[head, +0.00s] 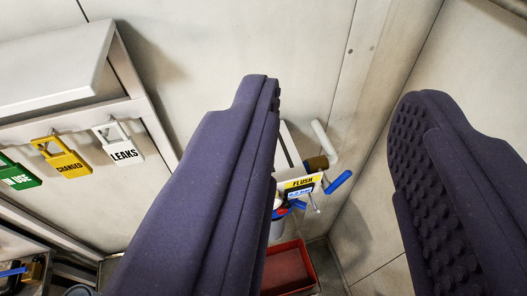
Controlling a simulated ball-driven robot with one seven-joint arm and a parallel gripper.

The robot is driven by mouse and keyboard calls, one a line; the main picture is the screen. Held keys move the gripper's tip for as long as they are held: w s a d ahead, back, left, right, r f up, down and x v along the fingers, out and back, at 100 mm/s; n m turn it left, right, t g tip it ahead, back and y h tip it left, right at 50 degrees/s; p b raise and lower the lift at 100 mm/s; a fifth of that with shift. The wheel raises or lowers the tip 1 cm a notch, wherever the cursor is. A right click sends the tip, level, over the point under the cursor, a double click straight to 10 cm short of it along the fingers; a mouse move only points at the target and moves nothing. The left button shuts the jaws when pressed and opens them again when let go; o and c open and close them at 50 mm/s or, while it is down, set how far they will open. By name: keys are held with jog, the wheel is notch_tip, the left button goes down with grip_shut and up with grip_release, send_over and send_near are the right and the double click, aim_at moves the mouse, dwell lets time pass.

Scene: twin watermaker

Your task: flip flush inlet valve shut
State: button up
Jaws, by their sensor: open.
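My gripper (340,90) is open, its two dark padded fingers wide apart in the foreground with nothing between the pads. Beyond and below the gap, a yellow-and-white FLUSH label (302,184) marks the flush valve. A blue lever (339,182) sticks out to the right of the label, pointing up and to the right. A brass-coloured fitting (316,163) sits just above the label, with a pale pipe (324,142) bending over it. The fingers are apart from the lever. The left finger hides the left part of the valve assembly.
Another blue-and-red part (284,209) shows below the label, partly hidden. A red tray (288,270) lies underneath. Green, yellow and white tags (123,143) hang on a frame at left. Pale walls close in behind and at right, meeting in a corner.

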jog(key=y+p, duration=0.2)
jog(key=y, duration=0.1)
send_over(344, 181)
jog(key=f+v, duration=0.1)
jog(key=v, duration=0.3)
notch_tip(344, 181, down, 26)
jog(key=shift+y, duration=0.6)
jog(key=f, duration=0.1)
jog(key=d+f, duration=0.1)
jog(key=f, duration=0.1)
jog(key=shift+s+d+f, duration=0.25)
jog(key=shift+f, duration=0.15)
jog(key=w+f+y, duration=0.1)
jog(key=w+a+f+t+y+b, duration=0.1)
jog(key=w+m+y, duration=0.1)
jog(key=shift+w+a+f+t+b, duration=0.3)
jog(key=shift+f, duration=0.1)
jog(key=shift+w+a+r, duration=0.15)
jog(key=shift+w+a, duration=0.05)
jog(key=shift+w, duration=0.4)
